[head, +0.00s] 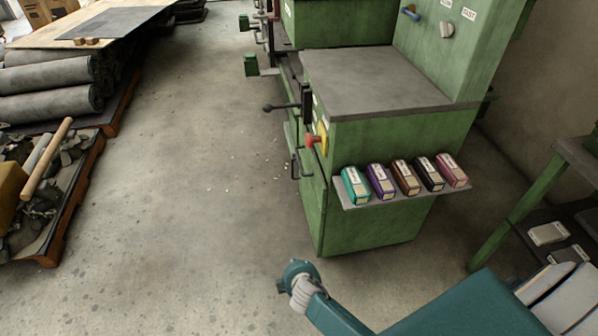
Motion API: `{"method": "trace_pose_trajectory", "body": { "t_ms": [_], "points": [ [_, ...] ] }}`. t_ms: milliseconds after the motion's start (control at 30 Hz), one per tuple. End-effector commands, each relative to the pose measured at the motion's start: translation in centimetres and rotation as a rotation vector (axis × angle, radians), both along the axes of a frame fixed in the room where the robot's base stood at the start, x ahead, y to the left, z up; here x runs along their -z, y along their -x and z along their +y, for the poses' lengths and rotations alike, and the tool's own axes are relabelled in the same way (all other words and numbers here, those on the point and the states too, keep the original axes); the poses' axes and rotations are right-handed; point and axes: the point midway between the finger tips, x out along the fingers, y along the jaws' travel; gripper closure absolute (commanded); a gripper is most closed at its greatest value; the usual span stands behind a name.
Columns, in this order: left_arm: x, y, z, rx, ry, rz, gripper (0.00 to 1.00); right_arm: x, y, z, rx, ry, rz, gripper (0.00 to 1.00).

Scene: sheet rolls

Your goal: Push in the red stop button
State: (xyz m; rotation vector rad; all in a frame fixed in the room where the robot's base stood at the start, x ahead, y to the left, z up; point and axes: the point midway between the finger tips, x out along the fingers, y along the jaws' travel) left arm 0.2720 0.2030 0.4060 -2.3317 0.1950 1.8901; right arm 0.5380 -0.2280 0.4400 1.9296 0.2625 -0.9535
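The red stop button (312,141) sits on a yellow housing (323,139) on the left-facing side of the green machine (375,150), just below its grey top. It sticks out to the left, and nothing touches it. Part of my teal arm comes in from the lower right and ends in a grey and teal joint at the bottom middle, below and apart from the button. No gripper fingers show on it. My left gripper is not in view either.
A shelf (400,197) with several coloured boxes juts from the machine's front. Grey rolls (50,108) and a pallet (60,235) stand at left. The floor (190,210) between is clear except small scraps.

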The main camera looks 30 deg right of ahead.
Motion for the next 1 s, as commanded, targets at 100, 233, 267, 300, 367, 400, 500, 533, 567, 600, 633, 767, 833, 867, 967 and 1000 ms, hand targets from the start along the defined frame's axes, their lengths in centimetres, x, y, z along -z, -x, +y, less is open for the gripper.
{"method": "trace_pose_trajectory", "body": {
  "t_ms": [100,233,267,300,367,400,500,533,567,600,633,767,833,867,967,1000],
  "points": [
    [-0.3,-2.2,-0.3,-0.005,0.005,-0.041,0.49,-4.4,-8.9,-0.9,-0.043,0.187,-0.193,1.0],
    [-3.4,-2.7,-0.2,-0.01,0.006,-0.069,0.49,-12.5,-14.5,-2.4,-0.033,0.38,-0.369,1.0],
    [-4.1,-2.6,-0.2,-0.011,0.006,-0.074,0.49,-14.2,-15.2,-2.7,-0.023,0.42,-0.402,1.0],
    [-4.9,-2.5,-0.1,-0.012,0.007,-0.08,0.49,-16.4,-16.0,-3.1,-0.011,0.465,-0.443,1.0],
    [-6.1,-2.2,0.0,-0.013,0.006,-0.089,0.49,-19.3,-16.6,-3.6,0.011,0.523,-0.494,1.0],
    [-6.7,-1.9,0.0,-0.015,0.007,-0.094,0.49,-20.9,-16.8,-3.9,0.025,0.555,-0.52,1.0],
    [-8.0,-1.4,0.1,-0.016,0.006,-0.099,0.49,-23.7,-17.1,-4.4,0.05,0.608,-0.564,1.0],
    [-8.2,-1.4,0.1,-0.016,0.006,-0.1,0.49,-24.3,-17.1,-4.5,0.055,0.617,-0.571,1.0],
    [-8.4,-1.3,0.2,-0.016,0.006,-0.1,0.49,-24.7,-17.0,-4.6,0.06,0.625,-0.577,1.0],
    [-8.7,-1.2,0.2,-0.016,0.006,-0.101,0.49,-25.1,-17.0,-4.7,0.063,0.632,-0.582,1.0],
    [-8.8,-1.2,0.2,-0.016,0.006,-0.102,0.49,-25.3,-17.0,-4.7,0.064,0.633,-0.583,1.0],
    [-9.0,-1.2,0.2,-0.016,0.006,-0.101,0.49,-25.4,-17.0,-4.7,0.064,0.634,-0.582,1.0],
    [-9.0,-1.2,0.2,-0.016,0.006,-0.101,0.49,-25.4,-17.0,-4.7,0.063,0.634,-0.583,1.0],
    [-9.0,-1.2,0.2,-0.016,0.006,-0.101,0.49,-25.4,-17.0,-4.7,0.063,0.633,-0.582,1.0],
    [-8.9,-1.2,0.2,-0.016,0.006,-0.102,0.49,-25.3,-17.0,-4.6,0.063,0.633,-0.581,1.0],
    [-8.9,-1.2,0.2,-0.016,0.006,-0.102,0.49,-25.3,-17.0,-4.5,0.063,0.633,-0.581,1.0]
  ]
}}
